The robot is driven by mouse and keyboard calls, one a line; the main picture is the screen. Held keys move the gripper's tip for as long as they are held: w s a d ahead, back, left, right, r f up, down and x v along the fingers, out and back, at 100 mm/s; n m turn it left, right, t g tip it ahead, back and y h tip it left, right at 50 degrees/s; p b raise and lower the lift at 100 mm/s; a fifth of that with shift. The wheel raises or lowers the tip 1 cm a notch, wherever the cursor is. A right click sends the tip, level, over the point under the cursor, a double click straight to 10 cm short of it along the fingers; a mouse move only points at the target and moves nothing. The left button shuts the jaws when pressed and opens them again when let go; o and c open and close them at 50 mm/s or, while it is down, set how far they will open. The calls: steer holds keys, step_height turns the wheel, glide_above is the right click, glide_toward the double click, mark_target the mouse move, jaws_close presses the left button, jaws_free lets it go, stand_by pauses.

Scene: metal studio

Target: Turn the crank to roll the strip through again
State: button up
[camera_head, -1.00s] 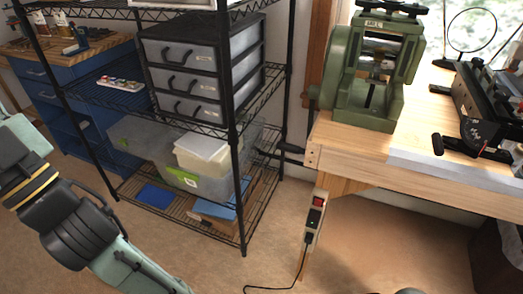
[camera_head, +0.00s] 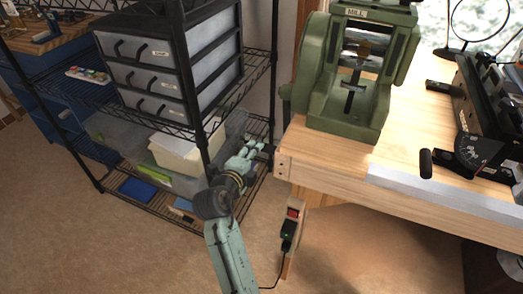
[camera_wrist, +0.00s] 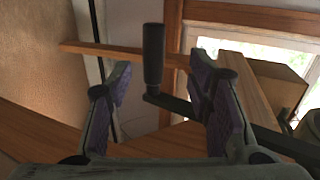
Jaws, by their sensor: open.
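The green rolling mill (camera_head: 345,85) stands on the wooden bench near its left end. A small brownish piece (camera_head: 364,48) shows at its rollers; I cannot tell whether it is the strip. In the wrist view the black crank handle (camera_wrist: 153,50) stands upright between the two fingers of my gripper (camera_wrist: 158,80), with a gap on both sides. The crank arm (camera_wrist: 183,107) runs from its lower end to the right, behind the right finger. In the head view my gripper (camera_head: 252,153) is at the bench's left edge, where the crank is hard to make out.
The wooden bench (camera_head: 320,160) is close to the right of my gripper. A black wire shelf (camera_head: 205,140) with a drawer unit (camera_head: 165,70) stands close on the left. A power strip (camera_head: 290,228) hangs on the bench leg. Black bench equipment (camera_head: 485,120) stands farther right.

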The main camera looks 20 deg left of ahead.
mark_target(265, 150)
steer(key=shift+m, duration=0.3)
steer(key=x, duration=0.3)
steer(key=d+x, duration=0.1)
steer(key=x, duration=0.5)
steer(key=shift+d+f+b, duration=0.15)
steer(key=shift+f+b, duration=0.2)
steer(key=shift+f, duration=0.15)
steer(key=shift+c, duration=0.2)
